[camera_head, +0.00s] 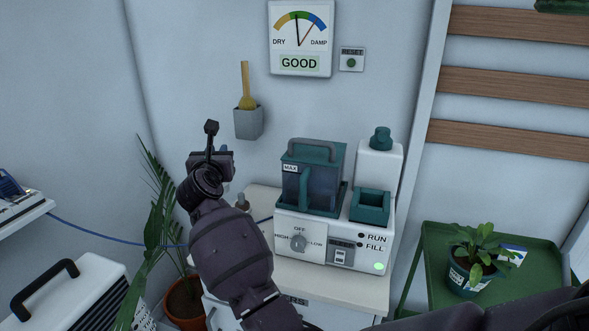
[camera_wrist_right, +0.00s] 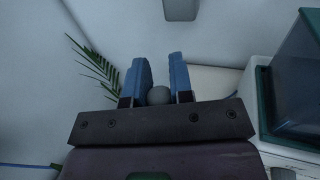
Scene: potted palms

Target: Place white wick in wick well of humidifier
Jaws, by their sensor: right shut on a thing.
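The humidifier (camera_head: 330,235) is a white unit with a teal-framed tank (camera_head: 312,175) on its left half. A teal square open-topped well (camera_head: 370,205) sits at its right front, before a white column with a teal cap (camera_head: 381,138). My right gripper (camera_head: 226,160) is left of the humidifier, raised above the white cabinet top. In the right wrist view its blue fingers (camera_wrist_right: 158,85) are shut on a grey, round-ended thing (camera_wrist_right: 158,95). Most of this thing is hidden, so I cannot tell whether it is the white wick. My left gripper is out of view.
A small post with a rounded top (camera_head: 241,201) stands left of the humidifier. A potted palm (camera_head: 185,300) is on the left below my right arm. A grey wall holder (camera_head: 248,123) hangs behind. A green tray table (camera_head: 430,265) with a potted plant is at the right.

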